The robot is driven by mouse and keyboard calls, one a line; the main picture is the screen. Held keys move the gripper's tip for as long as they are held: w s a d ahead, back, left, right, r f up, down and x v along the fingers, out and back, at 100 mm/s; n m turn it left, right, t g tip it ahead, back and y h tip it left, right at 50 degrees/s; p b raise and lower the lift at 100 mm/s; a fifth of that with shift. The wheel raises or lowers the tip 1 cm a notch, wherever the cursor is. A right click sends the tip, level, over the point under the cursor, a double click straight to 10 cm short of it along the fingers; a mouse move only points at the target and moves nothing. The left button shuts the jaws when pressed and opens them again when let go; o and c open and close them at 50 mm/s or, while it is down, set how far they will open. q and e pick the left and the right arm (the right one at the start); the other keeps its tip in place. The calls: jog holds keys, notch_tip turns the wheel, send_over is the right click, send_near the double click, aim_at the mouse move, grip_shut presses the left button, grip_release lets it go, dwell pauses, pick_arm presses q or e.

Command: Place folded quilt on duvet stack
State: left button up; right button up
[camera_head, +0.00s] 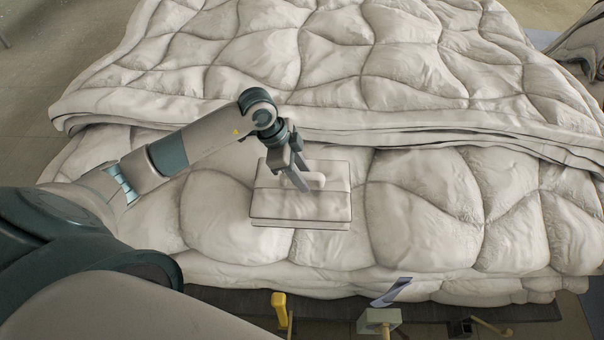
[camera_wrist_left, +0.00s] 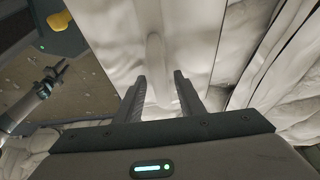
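The folded quilt (camera_head: 301,206) is a small, pale, flat rectangular bundle with a raised handle-like ridge (camera_head: 316,180) on top. It lies on the lower front part of the big white duvet stack (camera_head: 425,215). My left gripper (camera_head: 304,186) reaches down over the quilt at the ridge. In the left wrist view my left gripper (camera_wrist_left: 160,88) has its two fingers apart, with the ridge (camera_wrist_left: 154,58) ahead in line with the gap. Whether the fingertips touch the quilt cannot be told. A small gripper, seemingly my right one (camera_wrist_left: 53,76), shows at the left there; its opening is unclear.
A thicker duvet layer (camera_head: 330,60) rises behind the quilt. Along the front edge are a yellow-handled object (camera_head: 279,308), a greenish block (camera_head: 379,320) and a blue-grey flat piece (camera_head: 391,292). The duvet surface right of the quilt is clear. Bare floor (camera_head: 50,45) shows at upper left.

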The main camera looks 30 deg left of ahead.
pick_arm(q)
jog(key=shift+r, duration=0.15)
jog(key=b+v, duration=0.2)
jog(key=v, duration=1)
dwell(0.4)
jog(key=shift+s, duration=0.1)
